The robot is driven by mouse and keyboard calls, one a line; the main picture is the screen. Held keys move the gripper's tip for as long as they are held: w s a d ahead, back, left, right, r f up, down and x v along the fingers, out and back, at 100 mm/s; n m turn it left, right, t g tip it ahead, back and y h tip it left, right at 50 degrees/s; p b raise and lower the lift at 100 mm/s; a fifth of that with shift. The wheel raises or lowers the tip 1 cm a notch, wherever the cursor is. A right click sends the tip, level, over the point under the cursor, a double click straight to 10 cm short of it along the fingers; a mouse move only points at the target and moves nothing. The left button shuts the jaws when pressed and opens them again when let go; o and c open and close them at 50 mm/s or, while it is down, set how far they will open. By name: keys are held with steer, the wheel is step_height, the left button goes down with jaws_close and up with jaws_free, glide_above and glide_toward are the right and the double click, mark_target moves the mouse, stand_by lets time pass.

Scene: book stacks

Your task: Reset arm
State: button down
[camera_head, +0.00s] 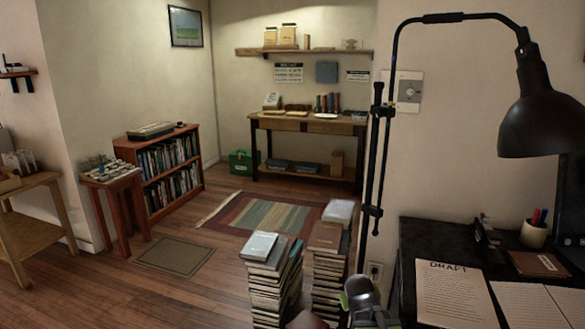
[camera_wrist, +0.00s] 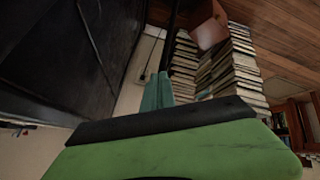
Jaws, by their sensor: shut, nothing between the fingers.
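My gripper (camera_wrist: 157,92) shows in the wrist view as two teal fingers close together, with nothing between them, beyond a green and black body. In the head view, part of my arm shows low at the bottom, right of the book stacks; I cannot make out the fingers there. Two tall book stacks stand on the floor in the head view, a left one (camera_head: 270,275) and a right one (camera_head: 328,265). Book stacks (camera_wrist: 235,65) also show past the fingers in the wrist view, apart from them as far as I can see.
A black desk (camera_head: 425,240) with papers (camera_head: 455,295), a pen cup (camera_head: 534,233) and a black lamp (camera_head: 540,110) stands close on the right. A striped rug (camera_head: 265,215), bookcase (camera_head: 160,170) and back table (camera_head: 308,124) lie beyond.

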steer(key=s+a+f+m+g+y, duration=0.1)
steer(key=s+a+f+g, duration=0.25)
steer(key=s, duration=0.35)
steer(key=s+a+f+m+g+y, duration=0.15)
steer(key=s+g, duration=0.25)
steer(key=s, duration=0.4)
step_height(320, 180, up, 23)
steer(key=p, duration=2.3)
steer(key=shift+d, duration=0.2)
